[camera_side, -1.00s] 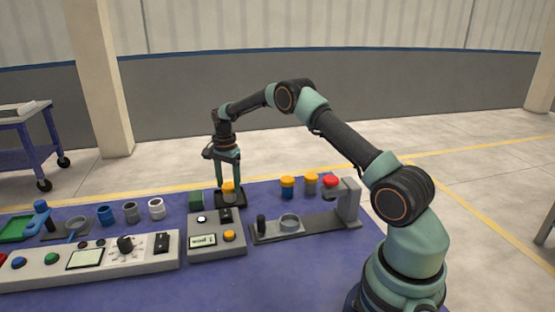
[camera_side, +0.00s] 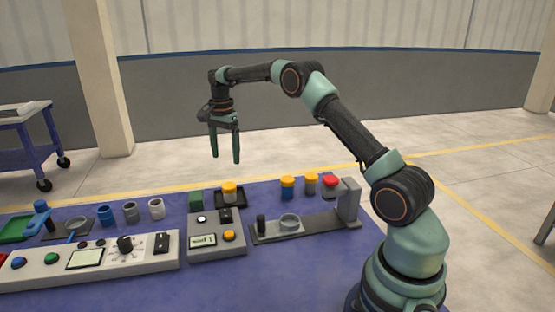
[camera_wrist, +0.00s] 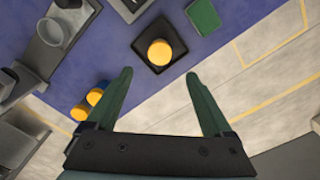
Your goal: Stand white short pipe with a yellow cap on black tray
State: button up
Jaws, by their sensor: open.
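The short white pipe with a yellow cap (camera_side: 230,192) stands upright on the black tray (camera_side: 241,205) in the side view. In the wrist view its round yellow cap (camera_wrist: 159,52) shows from above, inside the dark square of the tray (camera_wrist: 180,45). My gripper (camera_side: 226,160) is open and empty, raised above the table and clear of the pipe. Its two green fingers (camera_wrist: 158,72) are spread wide in the wrist view.
A green block (camera_side: 196,201) stands left of the tray, and a grey control box (camera_side: 216,236) in front. Yellow-capped pipes (camera_side: 288,187) and a grey fixture with an upright post (camera_side: 348,200) are to the right. Open pipes (camera_side: 131,212) stand at left.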

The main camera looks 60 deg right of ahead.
jog(key=s+a+r+n+t, duration=0.1)
jog(key=s+a+r+n, duration=0.35)
jog(key=r, duration=0.25)
jog(key=s+a+r+n+t, duration=0.2)
jog(key=s+a+r+n, duration=0.2)
jog(key=a+r, duration=0.25)
jog(key=s+a+f+n+t, duration=0.1)
jog(key=s+a+n, duration=0.2)
jog(key=s, duration=0.5)
jog(key=s+a+f+n+t, duration=0.1)
jog(key=s+a+f+n, duration=0.1)
jog(key=s+a+n, duration=0.2)
jog(key=s+n, duration=0.2)
jog(key=s, duration=0.2)
jog(key=shift+a+t, duration=0.15)
jog(key=shift+t, duration=0.15)
jog(key=shift+n, duration=0.25)
